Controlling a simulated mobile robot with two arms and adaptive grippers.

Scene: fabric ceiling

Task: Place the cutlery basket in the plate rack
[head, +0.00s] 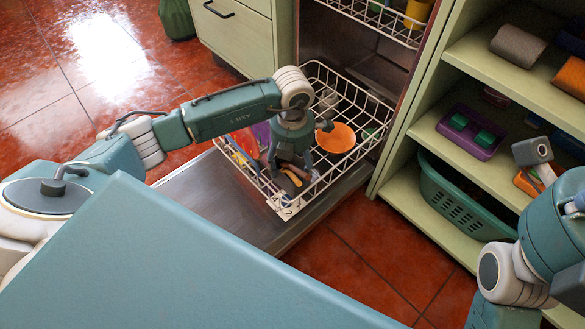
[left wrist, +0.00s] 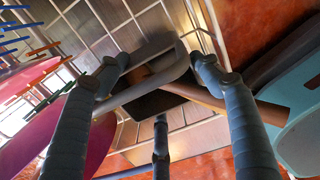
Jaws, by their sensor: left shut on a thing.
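The plate rack (head: 284,207) is the white wire lower rack, pulled out over the open dishwasher door in the head view. My left gripper (head: 291,172) points down inside its near corner. It is shut on the cutlery basket (head: 290,184), a small dark piece with a grey edge that is mostly hidden by the fingers. In the left wrist view the basket (left wrist: 165,101) shows as a dark box with a grey handle between my fingers, above the rack wires. Whether it touches the rack floor I cannot tell.
An orange bowl (head: 336,138) stands in the rack right of my left gripper; coloured plates stand to its left. The upper rack (head: 385,25) is above. Shelves with a green basket (head: 455,203) stand at right. The open door (head: 195,195) lies below the rack.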

